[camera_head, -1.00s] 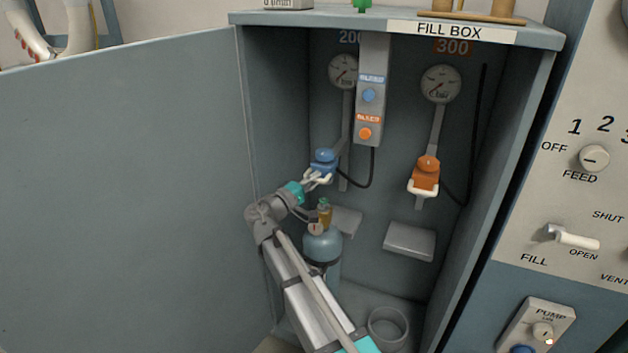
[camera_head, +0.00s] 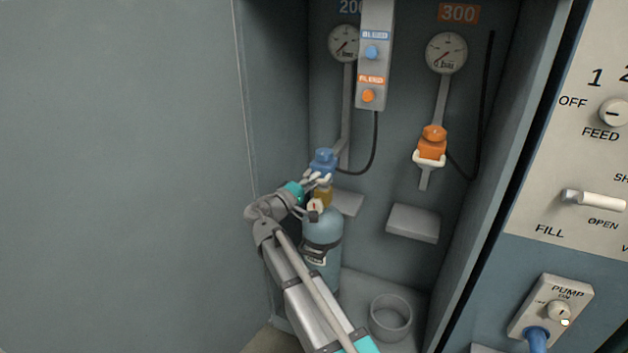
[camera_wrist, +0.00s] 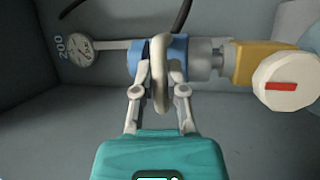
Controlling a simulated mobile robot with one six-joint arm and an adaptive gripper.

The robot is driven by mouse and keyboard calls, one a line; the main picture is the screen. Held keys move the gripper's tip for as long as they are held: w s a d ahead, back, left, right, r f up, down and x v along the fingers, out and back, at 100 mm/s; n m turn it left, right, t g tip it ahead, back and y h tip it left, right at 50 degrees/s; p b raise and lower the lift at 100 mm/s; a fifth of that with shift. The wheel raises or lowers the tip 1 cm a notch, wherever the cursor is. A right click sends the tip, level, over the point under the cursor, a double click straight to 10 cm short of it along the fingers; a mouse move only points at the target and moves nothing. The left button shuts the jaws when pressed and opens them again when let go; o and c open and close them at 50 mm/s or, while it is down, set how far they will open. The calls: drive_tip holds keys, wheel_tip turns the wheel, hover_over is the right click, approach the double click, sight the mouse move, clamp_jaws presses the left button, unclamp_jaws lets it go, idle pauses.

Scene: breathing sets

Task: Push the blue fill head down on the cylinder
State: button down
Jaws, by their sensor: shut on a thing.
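The blue fill head (camera_head: 323,160) is at the top of the light blue cylinder (camera_head: 322,228) inside the fill box. My gripper (camera_head: 318,178) is shut on the blue fill head from the left front. In the wrist view the fill head (camera_wrist: 142,58) sits between my fingers, with a pale curved handle (camera_wrist: 160,75) in front of it. A grey collar and the brass valve (camera_wrist: 262,62) lie in line beside the head. The white valve knob (camera_wrist: 287,84) has a red bar. Whether the head is fully seated on the valve is hard to tell.
An orange fill head (camera_head: 431,143) hangs in its holder at right. A bleed panel (camera_head: 375,60) hangs between two gauges. A black hose runs to the blue head. An empty ring holder (camera_head: 391,318) is on the floor. The open door (camera_head: 120,180) bounds the left.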

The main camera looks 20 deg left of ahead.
drive_tip(key=shift+f+b, duration=0.4)
drive_tip(key=shift+f, duration=0.3)
drive_tip(key=shift+s, duration=0.1)
drive_tip(key=c, duration=0.7)
unclamp_jaws()
drive_tip(key=shift+o, duration=0.2)
drive_tip(key=shift+r, duration=0.2)
